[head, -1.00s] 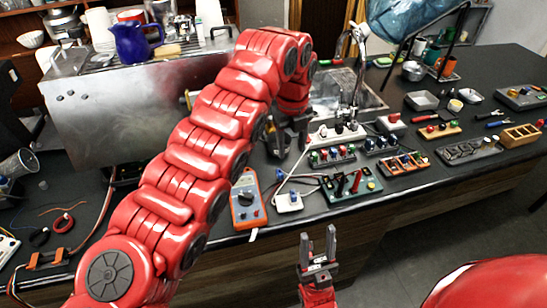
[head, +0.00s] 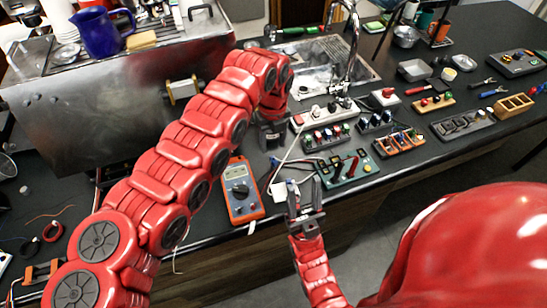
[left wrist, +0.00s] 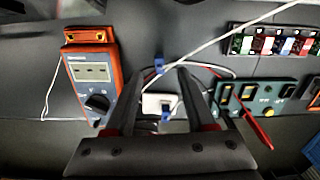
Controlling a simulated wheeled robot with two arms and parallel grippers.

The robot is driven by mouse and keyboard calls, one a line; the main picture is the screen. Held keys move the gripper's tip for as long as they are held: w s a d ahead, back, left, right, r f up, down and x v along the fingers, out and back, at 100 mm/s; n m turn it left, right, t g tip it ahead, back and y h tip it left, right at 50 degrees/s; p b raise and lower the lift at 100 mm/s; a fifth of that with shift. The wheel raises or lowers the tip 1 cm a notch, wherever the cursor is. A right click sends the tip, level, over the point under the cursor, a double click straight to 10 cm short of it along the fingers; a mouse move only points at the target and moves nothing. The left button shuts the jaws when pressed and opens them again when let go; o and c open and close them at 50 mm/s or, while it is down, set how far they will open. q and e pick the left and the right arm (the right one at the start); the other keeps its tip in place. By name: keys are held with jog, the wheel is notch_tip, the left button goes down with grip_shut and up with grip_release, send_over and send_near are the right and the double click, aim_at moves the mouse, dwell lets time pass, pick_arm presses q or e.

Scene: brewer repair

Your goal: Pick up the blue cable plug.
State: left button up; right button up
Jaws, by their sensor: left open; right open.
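In the left wrist view, a small blue plug (left wrist: 158,63) shows between the tips of my open left gripper (left wrist: 158,75). A second small blue piece (left wrist: 166,115) sits at a white box (left wrist: 153,103) lower between the fingers. I cannot tell for sure which is the cable plug. In the head view, my left gripper (head: 272,136) points down above the bench, right of the orange multimeter (head: 241,190). My right gripper (head: 304,190) is open and empty at the bench's front edge, partly covering the white box (head: 280,196) from this angle.
A green board with red probes (head: 345,169) lies right of the white box. A white power strip (head: 325,112) and a row of coloured connectors (head: 326,136) lie behind it. A thin white cable crosses near my left gripper. The metal brewer (head: 110,90) stands at the left.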

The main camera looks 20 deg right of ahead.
aim_at(274, 159)
pick_arm(q)
jog(key=shift+s+f, duration=0.15)
jog(key=shift+f, duration=0.35)
jog(key=shift+f+p, duration=0.2)
jog(key=shift+p, duration=0.3)
jog(key=f+p, duration=0.1)
jog(key=f, duration=0.2)
jog(key=f+p, duration=0.1)
jog(key=shift+s+f+p, duration=0.3)
jog(key=shift+s+f, duration=0.05)
jog(key=shift+f, duration=0.1)
jog(key=shift+w, duration=0.1)
grip_shut()
